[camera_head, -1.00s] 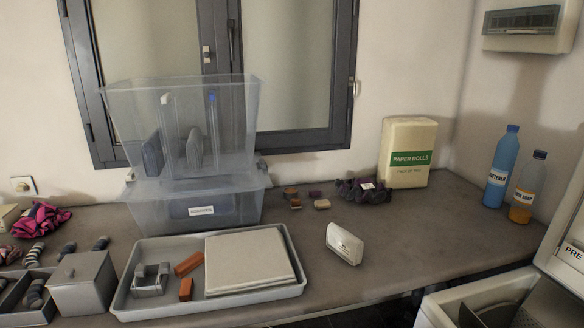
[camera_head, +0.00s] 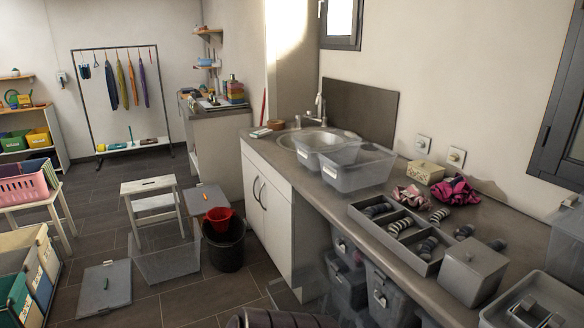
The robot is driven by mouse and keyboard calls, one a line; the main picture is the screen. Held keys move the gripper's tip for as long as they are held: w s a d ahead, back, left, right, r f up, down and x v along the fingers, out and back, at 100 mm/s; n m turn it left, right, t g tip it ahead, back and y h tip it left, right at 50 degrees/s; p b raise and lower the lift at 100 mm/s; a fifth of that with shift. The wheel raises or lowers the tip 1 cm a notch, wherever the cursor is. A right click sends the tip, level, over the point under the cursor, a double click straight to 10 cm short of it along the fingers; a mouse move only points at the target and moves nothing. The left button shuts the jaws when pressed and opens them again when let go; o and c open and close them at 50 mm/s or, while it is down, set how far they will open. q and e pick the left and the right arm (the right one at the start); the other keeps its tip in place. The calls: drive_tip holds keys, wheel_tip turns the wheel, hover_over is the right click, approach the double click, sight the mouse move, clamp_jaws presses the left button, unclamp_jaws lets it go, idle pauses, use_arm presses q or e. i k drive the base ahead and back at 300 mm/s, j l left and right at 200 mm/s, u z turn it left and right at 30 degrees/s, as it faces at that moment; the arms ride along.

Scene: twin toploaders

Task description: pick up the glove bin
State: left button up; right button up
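I cannot tell which container is the glove bin, as no label is readable. Two translucent grey tubs, one by the sink (camera_head: 322,150) and one nearer (camera_head: 362,176), stand on the counter with a pale label on each. Under the counter are several lidded translucent bins with pale labels, such as the front one (camera_head: 388,296). A grey divided tray (camera_head: 400,248) on the counter holds rolled striped and dark items. Neither of my grippers is in view.
A grey lidded box (camera_head: 472,272) and a pale tray (camera_head: 540,292) fill the near counter. On the floor stand a black bucket (camera_head: 224,248) with a red one on top, a white step stool (camera_head: 150,205), a clear open box (camera_head: 165,262) and a flat grey lid (camera_head: 104,290).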

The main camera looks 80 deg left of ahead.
sight(348, 169)
drive_tip(key=u, duration=2.25)
